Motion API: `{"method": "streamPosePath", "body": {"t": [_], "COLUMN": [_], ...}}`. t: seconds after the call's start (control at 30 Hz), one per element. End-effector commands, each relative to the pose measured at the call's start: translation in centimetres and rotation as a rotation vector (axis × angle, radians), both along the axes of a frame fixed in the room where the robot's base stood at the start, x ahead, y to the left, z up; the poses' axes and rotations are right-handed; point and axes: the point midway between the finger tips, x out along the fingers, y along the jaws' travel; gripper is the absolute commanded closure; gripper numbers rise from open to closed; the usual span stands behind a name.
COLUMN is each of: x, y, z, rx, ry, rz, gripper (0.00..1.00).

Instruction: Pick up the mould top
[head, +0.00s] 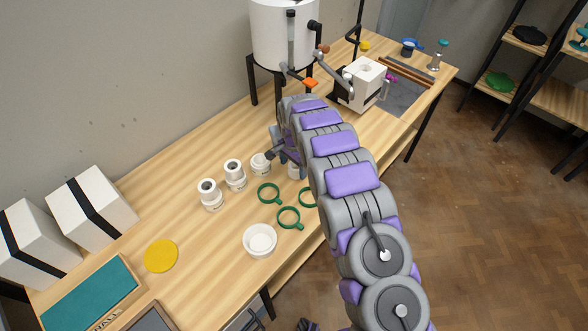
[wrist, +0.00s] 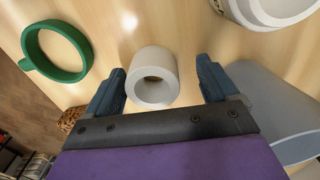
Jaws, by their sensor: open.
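A small white hollow cylinder (wrist: 151,58) with a round hole in its end shows in the wrist view; it looks like the mould top. My gripper (wrist: 160,72) is open, with one dark blue finger on each side of it and visible gaps between. In the head view my gripper (head: 284,152) is low over the table, mostly hidden by my arm. A white piece (head: 294,172) partly shows just below it there. Several white two-part moulds (head: 211,195) stand in a row to its left.
Green rings with handles (head: 289,218) and a white bowl (head: 260,241) lie in front on the wooden table (head: 180,205). A green ring (wrist: 57,52) and a larger white round piece (wrist: 262,10) flank the cylinder. A white tank (head: 283,35) stands behind.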

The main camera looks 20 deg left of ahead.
Motion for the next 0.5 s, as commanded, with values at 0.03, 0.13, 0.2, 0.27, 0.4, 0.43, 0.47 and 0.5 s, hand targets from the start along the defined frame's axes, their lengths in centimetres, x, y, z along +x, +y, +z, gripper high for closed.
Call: {"method": "streamPosePath", "body": {"t": [0.03, 0.13, 0.2, 0.27, 0.4, 0.43, 0.47, 0.5], "x": [0.03, 0.07, 0.09, 0.1, 0.07, 0.05, 0.04, 0.04], "y": [-0.1, -0.43, -0.58, -0.64, -0.45, -0.36, -0.28, -0.16], "z": [0.06, 0.2, 0.28, 0.31, 0.2, 0.16, 0.12, 0.07], "rx": [0.001, 0.004, 0.007, 0.007, 0.004, 0.004, 0.003, 0.001], "ry": [0.0, 0.0, -0.001, -0.001, 0.0, 0.001, 0.001, 0.0], "rz": [-0.001, -0.002, -0.003, -0.003, -0.002, -0.002, -0.002, -0.001], "gripper": [0.13, 0.23, 0.29, 0.35, 0.48, 0.51, 0.54, 0.58]}}
